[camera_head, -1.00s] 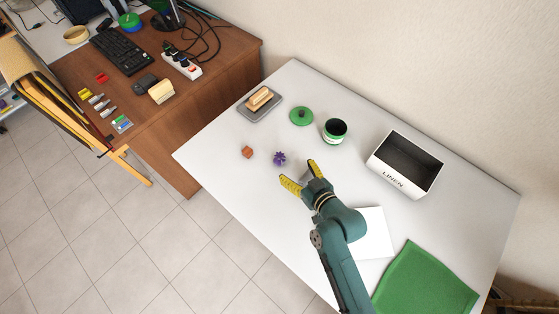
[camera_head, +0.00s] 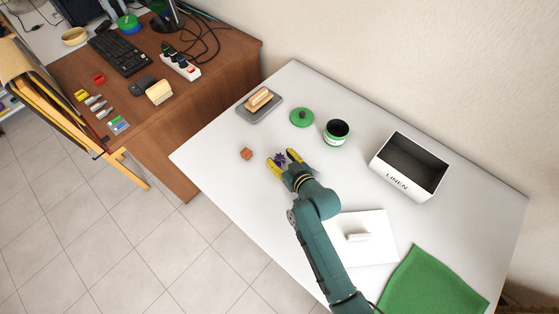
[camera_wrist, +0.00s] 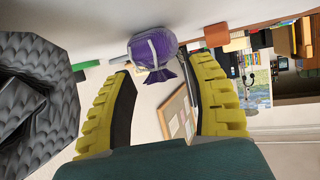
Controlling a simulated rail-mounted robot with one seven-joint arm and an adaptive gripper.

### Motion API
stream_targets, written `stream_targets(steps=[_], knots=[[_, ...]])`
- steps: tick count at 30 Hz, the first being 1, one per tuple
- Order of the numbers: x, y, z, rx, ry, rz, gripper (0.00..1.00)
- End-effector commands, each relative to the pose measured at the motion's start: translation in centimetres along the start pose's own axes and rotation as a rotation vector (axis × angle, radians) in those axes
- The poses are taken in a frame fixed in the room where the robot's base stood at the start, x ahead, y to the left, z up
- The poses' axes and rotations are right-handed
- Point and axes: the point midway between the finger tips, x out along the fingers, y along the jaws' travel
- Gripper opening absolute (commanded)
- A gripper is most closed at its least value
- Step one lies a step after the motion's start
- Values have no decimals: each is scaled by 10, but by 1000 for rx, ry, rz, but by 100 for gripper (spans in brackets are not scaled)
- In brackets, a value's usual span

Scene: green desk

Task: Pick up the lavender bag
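The lavender bag (camera_head: 279,160) is a small purple pouch on the white table in the head view. In the wrist view the lavender bag (camera_wrist: 153,50) shows its gathered top and a pale ribbon, at the fingertips. My gripper (camera_head: 281,160) has yellow fingers and is open, with one finger on each side of the bag. In the wrist view my gripper (camera_wrist: 165,70) shows a clear gap between its fingers, wider than the bag. I cannot tell whether a finger touches it.
A small brown cube (camera_head: 246,153) lies left of the bag. A green lid (camera_head: 302,117), an open jar (camera_head: 336,131), a soap dish (camera_head: 260,106) and a LINEN box (camera_head: 409,165) stand farther back. A white lid (camera_head: 375,248) and green cloth (camera_head: 432,285) lie nearer.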

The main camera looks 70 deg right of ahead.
Motion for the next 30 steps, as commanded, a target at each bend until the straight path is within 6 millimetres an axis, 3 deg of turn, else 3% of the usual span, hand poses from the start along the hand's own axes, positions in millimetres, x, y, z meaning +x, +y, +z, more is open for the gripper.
stream_targets(steps=[1, 8, 20, 23, 30], knots=[[0, 0, 0, 0, 0, 0, 44], [0, 0, 0, 0, -1, 0, 0], [-1, 0, -1, 0, -1, 0, 0], [-6, 0, -15, 0, 1, 0, 0], [-28, 0, -69, 0, 2, 0, 0]])
